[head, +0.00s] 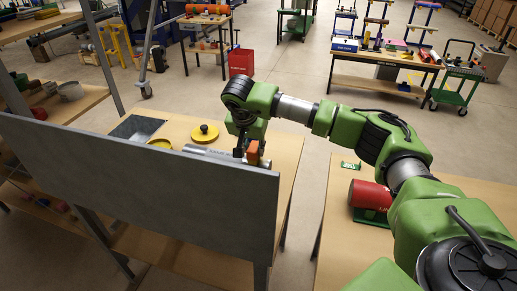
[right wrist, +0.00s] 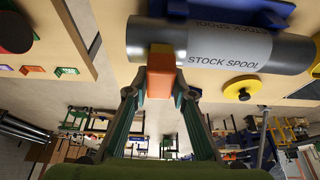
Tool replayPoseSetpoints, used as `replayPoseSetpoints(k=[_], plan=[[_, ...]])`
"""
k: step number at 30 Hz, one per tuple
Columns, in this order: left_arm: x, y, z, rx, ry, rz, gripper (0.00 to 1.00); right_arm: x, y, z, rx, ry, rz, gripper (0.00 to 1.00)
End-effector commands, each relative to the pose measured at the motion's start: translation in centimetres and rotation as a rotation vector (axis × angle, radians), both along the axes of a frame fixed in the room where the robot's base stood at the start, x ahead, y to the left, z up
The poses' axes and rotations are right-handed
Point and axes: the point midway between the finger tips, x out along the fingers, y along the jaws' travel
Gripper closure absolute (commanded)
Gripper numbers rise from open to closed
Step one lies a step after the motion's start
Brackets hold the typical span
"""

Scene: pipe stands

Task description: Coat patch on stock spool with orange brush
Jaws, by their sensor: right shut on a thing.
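The stock spool (right wrist: 228,46) is a dark grey cylinder with a light label band, lying across the top of the right wrist view. In the head view the spool (head: 208,153) lies on the table behind a grey panel, partly hidden. My right gripper (right wrist: 160,92) is shut on the orange brush (right wrist: 161,76). In the head view my right gripper (head: 247,142) holds the brush (head: 253,153) at the spool's right end. A separate patch cannot be made out. My left gripper is not in view.
A large grey panel (head: 150,190) stands along the table's near side. A red cylinder (head: 369,194) rests on the right table. Open floor lies between the tables.

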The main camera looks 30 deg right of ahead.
Motion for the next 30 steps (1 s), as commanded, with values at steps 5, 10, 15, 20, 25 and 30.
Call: replayPoseSetpoints(k=[5,10,15,20,25,30], plan=[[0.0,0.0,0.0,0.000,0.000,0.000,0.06,0.1,0.1,0.0,0.000,0.000,0.001,1.00],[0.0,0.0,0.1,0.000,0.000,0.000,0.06,0.1,0.1,0.1,0.000,0.000,0.001,1.00],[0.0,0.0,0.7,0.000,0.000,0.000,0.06,0.1,0.1,1.0,-0.001,-0.001,0.000,1.00],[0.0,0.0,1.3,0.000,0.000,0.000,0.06,0.1,0.1,1.9,0.000,0.000,0.000,1.00],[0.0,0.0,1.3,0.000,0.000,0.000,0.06,0.0,0.1,2.0,-0.001,0.001,0.000,1.00],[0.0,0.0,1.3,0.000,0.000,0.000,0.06,0.1,0.1,2.0,0.000,0.000,0.000,1.00]])
